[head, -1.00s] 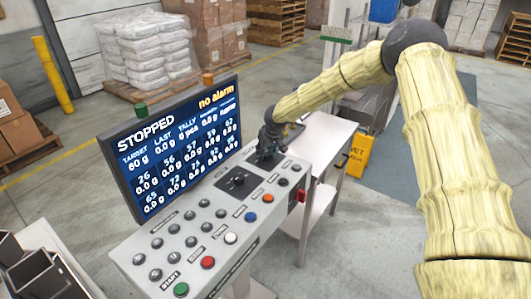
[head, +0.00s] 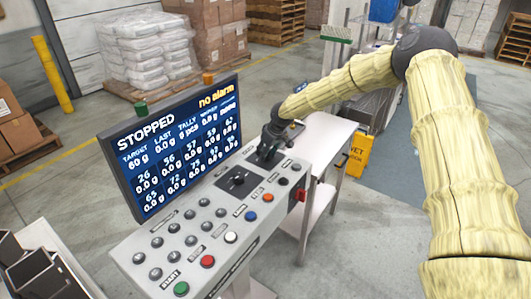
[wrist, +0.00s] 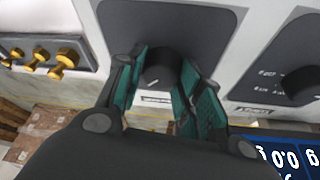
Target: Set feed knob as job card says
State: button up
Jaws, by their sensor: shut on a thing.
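My gripper (head: 267,154) is at the far end of the sloped grey control panel (head: 150,240), over the dark plate of the farther knob. In the wrist view its two green-padded fingers (wrist: 163,88) are shut on a black knob (wrist: 155,74), one on each side. The knob's white pointer mark shows between the fingers. The label under it is partly covered and I cannot read it. A second black knob (head: 237,181) sits nearer on its own dark plate, and also shows at the right of the wrist view (wrist: 306,84). I cannot make out a job card.
The screen (head: 180,145) behind the panel reads STOPPED, no alarm, target 60 g. Several push buttons fill the near panel, including green (head: 181,289) and red (head: 207,261). A red switch (head: 301,194) sits on the right side. A steel table (head: 325,145) stands beyond.

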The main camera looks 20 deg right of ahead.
jog(key=n+b, duration=0.1)
jog(key=n+y+b, duration=0.1)
jog(key=n, duration=0.1)
jog(key=n+g+b, duration=0.1)
jog(key=shift+d+f+n, duration=0.15)
jog(key=shift+d+n, duration=0.1)
jog(key=shift+n, duration=0.15)
jog(key=shift+w+n+g+y+b, duration=0.1)
jog(key=shift+n+g+y+b, duration=0.5)
jog(key=shift+n+b, duration=1.15)
jog(key=shift+r+n, duration=0.2)
jog(key=shift+n, duration=0.05)
jog(key=o, duration=1)
jog(key=shift+d, duration=0.1)
jog(key=shift+a+r, duration=0.1)
jog(key=shift+a, duration=0.1)
jog(key=v, duration=1.2)
jog(key=shift+d, duration=0.2)
